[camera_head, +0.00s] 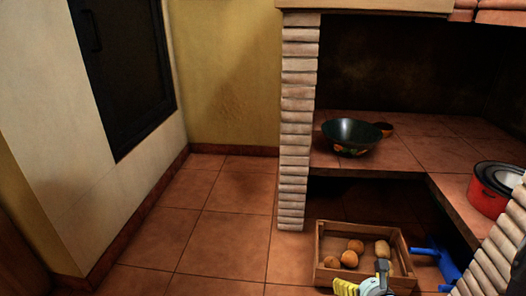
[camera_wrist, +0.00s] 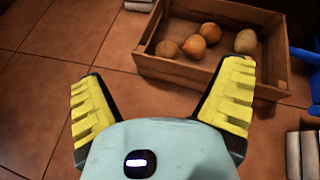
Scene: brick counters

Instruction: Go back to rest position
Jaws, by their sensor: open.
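My gripper (camera_wrist: 162,108) is open in the wrist view. Its two yellow-padded fingers stand wide apart with only tiled floor between them. In the head view my gripper (camera_head: 358,287) shows at the bottom edge, in front of the near side of a wooden crate. The crate (camera_wrist: 190,67) lies just beyond the fingertips in the wrist view and holds several round, potato-like items (camera_wrist: 194,46). The crate (camera_head: 318,245) stands on the floor in the head view, partly hidden by my gripper.
A brick pillar (camera_head: 298,130) stands left of a tiled counter (camera_head: 440,150). A blue object (camera_head: 438,262) lies right of the crate. The floor (camera_head: 215,220) at left is clear.

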